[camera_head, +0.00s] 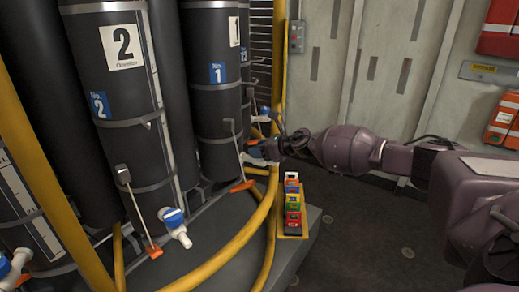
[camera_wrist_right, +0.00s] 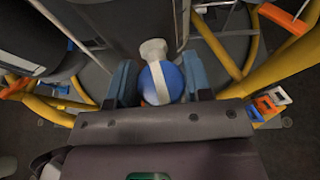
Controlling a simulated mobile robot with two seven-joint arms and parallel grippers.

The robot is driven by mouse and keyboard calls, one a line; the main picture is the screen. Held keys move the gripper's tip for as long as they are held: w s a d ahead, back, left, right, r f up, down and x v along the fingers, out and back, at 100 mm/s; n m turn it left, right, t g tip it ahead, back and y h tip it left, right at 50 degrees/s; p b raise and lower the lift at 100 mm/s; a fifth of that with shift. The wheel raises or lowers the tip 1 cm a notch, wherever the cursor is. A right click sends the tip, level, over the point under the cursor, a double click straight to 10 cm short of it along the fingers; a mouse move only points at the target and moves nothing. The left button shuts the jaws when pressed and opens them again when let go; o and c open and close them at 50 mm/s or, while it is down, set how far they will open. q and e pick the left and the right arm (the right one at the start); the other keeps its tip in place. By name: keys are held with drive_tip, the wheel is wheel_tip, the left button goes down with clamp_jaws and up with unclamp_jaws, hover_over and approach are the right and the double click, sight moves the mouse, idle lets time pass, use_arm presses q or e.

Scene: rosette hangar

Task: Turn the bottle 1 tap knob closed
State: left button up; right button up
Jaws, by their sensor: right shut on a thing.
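Bottle 1 (camera_head: 216,100) is a tall dark cylinder with a blue tag reading 1. Its tap knob (camera_wrist_right: 161,83) is round and blue with a white stripe, on a white tap body (camera_wrist_right: 153,48). The stripe runs roughly in line with the tap body in the right wrist view. My right gripper (camera_head: 266,151) is at the tap low on bottle 1. In the right wrist view, its blue-grey fingers (camera_wrist_right: 160,84) are shut on the knob, one on each side. In the head view the gripper mostly hides this knob. My left gripper is not in view.
Bottle 2 (camera_head: 125,95) stands left of bottle 1, with its own blue and white tap (camera_head: 174,222). A yellow curved rail (camera_head: 232,240) passes in front of the bottles. A tray of several coloured blocks (camera_head: 292,210) sits below my right arm. Open floor lies at right.

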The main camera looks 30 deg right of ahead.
drive_tip(key=shift+r+m+t+h+p, duration=0.3)
drive_tip(key=shift+m+h+p, duration=0.4)
drive_tip(key=shift+p, duration=1)
drive_tip(key=shift+m+h+p, duration=0.4)
drive_tip(key=shift+h+p, duration=0.2)
drive_tip(key=shift+p, duration=0.1)
drive_tip(key=shift+f+m+t+h+p, duration=0.15)
drive_tip(key=shift+m+t+h+p, duration=0.15)
drive_tip(key=shift+m+h+p, duration=0.45)
drive_tip(key=shift+m+h, duration=0.35)
drive_tip(key=shift+h, duration=0.1)
drive_tip(key=m+h, duration=0.3)
drive_tip(key=h, duration=0.1)
drive_tip(key=shift+f, duration=0.1)
drive_tip(key=m+g+h, duration=0.2)
drive_tip(key=m+h, duration=0.2)
drive_tip(key=shift+f, duration=0.1)
drive_tip(key=m+g+h, duration=0.2)
drive_tip(key=m+h, duration=0.1)
drive_tip(key=shift+g, duration=0.3)
drive_tip(key=shift+d+m+g+h, duration=0.15)
drive_tip(key=shift+m+g+h, duration=1.05)
drive_tip(key=shift+m, duration=0.5)
drive_tip(key=shift+g, duration=0.3)
